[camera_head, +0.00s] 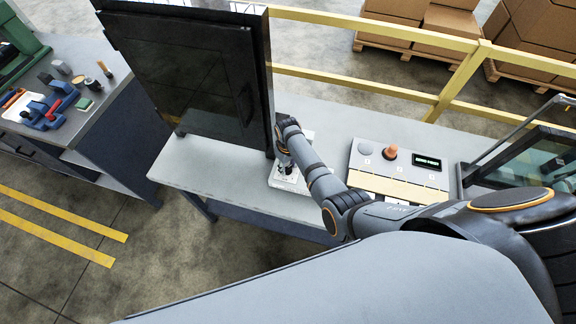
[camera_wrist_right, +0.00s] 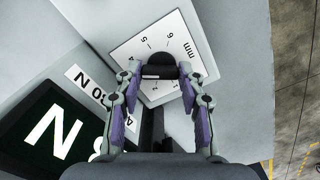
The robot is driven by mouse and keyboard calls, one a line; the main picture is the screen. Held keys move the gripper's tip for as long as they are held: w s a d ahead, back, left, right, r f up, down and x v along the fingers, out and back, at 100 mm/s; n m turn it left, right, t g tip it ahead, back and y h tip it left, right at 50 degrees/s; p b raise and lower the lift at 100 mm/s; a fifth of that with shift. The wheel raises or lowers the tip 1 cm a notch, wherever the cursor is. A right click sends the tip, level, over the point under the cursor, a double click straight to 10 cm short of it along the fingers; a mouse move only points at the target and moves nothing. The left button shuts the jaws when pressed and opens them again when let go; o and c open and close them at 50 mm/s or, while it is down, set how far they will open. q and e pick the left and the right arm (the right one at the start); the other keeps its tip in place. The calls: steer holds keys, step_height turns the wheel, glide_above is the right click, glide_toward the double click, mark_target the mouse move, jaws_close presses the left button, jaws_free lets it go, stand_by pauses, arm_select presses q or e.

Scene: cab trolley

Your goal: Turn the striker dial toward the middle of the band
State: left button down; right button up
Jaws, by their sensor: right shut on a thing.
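The striker dial is a black knob (camera_wrist_right: 158,66) on a square white plate (camera_wrist_right: 172,35) printed with numbers and "mm" in the right wrist view. My right gripper (camera_wrist_right: 160,74) is shut on the knob, with one finger on each side of it. In the head view the white plate (camera_head: 283,183) lies on the grey bench by the dark cabinet, and my right gripper (camera_head: 287,165) reaches down to it. My arm and fingers hide the knob there. I cannot make out a coloured band or the pointer's exact reading. My left gripper is not in view.
A dark cabinet (camera_head: 195,75) stands close left of my right gripper. A control box (camera_head: 400,165) with an orange knob and a small display stands to the right. A yellow railing (camera_head: 375,92) runs behind. A bench with tools (camera_head: 75,60) is at far left.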

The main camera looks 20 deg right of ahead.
mark_target(288, 167)
steer(key=n, duration=0.6)
steer(key=shift+w, duration=0.1)
stand_by(0.5)
steer(key=o, duration=1.2)
steer(key=shift+c, duration=0.2)
step_height(288, 167, up, 12)
